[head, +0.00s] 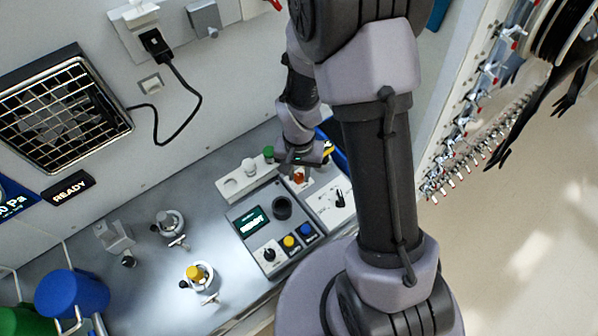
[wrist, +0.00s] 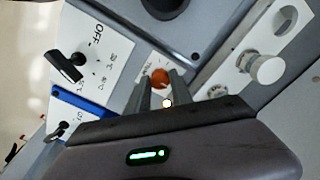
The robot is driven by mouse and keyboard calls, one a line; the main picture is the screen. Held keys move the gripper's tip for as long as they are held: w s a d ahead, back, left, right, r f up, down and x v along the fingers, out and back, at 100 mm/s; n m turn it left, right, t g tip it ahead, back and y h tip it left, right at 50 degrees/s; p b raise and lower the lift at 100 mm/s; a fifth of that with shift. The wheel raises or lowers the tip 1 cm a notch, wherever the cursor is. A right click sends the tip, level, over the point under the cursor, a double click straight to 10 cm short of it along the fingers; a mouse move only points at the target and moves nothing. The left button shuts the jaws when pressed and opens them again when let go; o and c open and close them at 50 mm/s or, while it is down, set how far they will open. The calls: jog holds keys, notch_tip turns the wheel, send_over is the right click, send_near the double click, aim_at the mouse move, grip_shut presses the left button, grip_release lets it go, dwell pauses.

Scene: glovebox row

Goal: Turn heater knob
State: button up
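The heater knob is a black lever-like knob (wrist: 66,67) on a white panel marked OFF and with small temperature figures (wrist: 108,62). It shows at the left in the wrist view, and the same black knob (head: 340,197) shows on the white panel in the head view. My gripper (wrist: 158,88) is open, with a gap between its two fingers. An orange-red round knob or button (wrist: 160,78) lies just beyond the fingertips, and whether they touch it I cannot tell. In the head view my gripper (head: 306,160) is above the orange part, behind and left of the black knob.
A control box (head: 258,222) with a green-lit display, a dark round part and coloured buttons stands left of the black knob. A white rack (wrist: 250,72) with a white cap is at the right in the wrist view. A blue-edged panel (wrist: 80,108) lies below the heater panel.

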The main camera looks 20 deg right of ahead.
grip_shut()
jog(key=shift+n+b, duration=0.3)
jog(key=shift+n, duration=2.5)
jog(key=o, duration=0.6)
grip_release()
